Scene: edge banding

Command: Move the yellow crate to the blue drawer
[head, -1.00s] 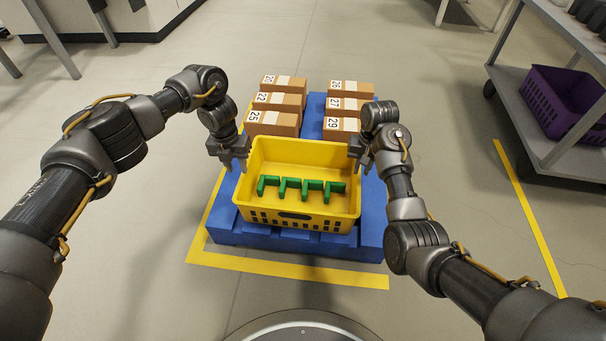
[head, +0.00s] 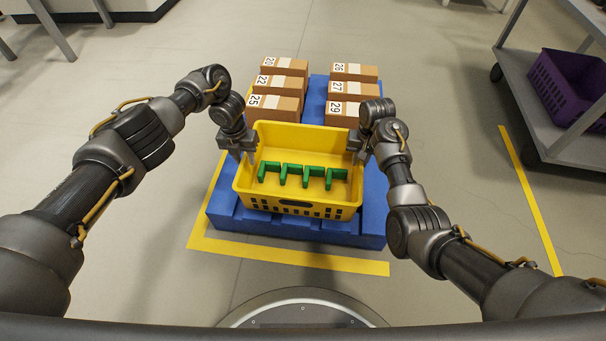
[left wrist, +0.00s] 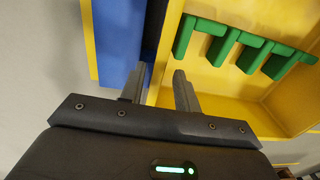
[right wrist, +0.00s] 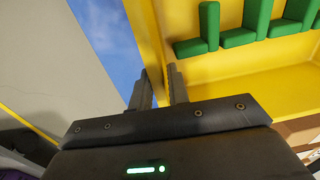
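The yellow crate (head: 298,212) sits upright on the blue platform (head: 222,224), with several green comb-like pieces (head: 303,175) inside. No blue drawer can be made out; the blue thing under the crate looks like a pallet. My left gripper (head: 242,153) is at the crate's left wall; in the left wrist view its fingers (left wrist: 159,88) stand apart on either side of the yellow wall, with a gap. My right gripper (head: 357,155) is at the right wall; in the right wrist view its fingers (right wrist: 158,85) straddle the wall closely, and whether they press on it is unclear.
Several numbered cardboard boxes (head: 273,107) stand in two columns behind the crate. A grey cart (head: 545,120) with a purple crate (head: 566,85) is at the right. Yellow tape (head: 300,260) marks the floor around the platform. Open floor lies on both sides.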

